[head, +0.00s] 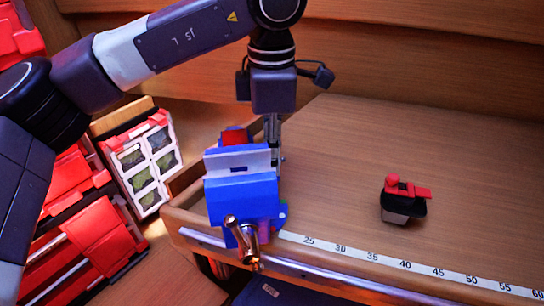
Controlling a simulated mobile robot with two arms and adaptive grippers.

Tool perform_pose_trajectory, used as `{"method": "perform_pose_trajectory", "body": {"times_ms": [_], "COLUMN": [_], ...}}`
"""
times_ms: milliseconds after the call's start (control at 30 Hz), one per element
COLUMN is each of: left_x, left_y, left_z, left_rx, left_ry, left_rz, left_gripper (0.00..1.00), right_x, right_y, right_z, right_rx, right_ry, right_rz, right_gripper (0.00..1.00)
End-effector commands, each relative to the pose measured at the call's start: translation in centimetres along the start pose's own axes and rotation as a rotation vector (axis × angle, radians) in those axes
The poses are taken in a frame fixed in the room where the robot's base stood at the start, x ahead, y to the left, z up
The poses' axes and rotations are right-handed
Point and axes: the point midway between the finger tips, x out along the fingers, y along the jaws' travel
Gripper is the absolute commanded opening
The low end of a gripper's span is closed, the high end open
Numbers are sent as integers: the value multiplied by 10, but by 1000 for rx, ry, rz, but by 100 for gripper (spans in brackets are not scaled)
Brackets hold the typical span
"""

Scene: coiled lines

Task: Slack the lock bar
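A blue vise (242,190) with a pale grey jaw plate stands at the left front corner of the wooden bench. A brass-coloured bar (235,232) sits at an angle on its front, low down; it looks like the lock bar. A red part (235,137) shows behind the jaw plate. My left gripper (275,150) points down just behind and to the right of the vise's top, well above the bar. Its fingers are seen edge-on and partly hidden by the vise, so their opening is unclear. My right gripper is out of view.
A small black and grey device with a red knob (392,182) stands on the bench to the right. A ruler strip (405,265) runs along the front edge. Red cases and a box with windowed compartments (148,163) are at left. The bench middle is clear.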

Motion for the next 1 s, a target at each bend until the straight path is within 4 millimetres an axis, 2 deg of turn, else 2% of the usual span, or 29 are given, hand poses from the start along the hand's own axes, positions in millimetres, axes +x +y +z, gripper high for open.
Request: {"method": "perform_pose_trajectory", "body": {"times_ms": [600,633,767,1000], "left_x": [0,0,0,0], "left_y": [-1,-1,-1,0], "left_z": [0,0,0,0], "left_rx": [92,92,91,90], "left_ry": [2,2,2,1], "left_rz": [-3,-3,-2,-1], "left_gripper": [0,15,30,30], "right_x": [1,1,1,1], "right_y": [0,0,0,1], "right_z": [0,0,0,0], "right_rx": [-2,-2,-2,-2], "right_ry": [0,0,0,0], "right_rz": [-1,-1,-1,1], "right_gripper": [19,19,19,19]}}
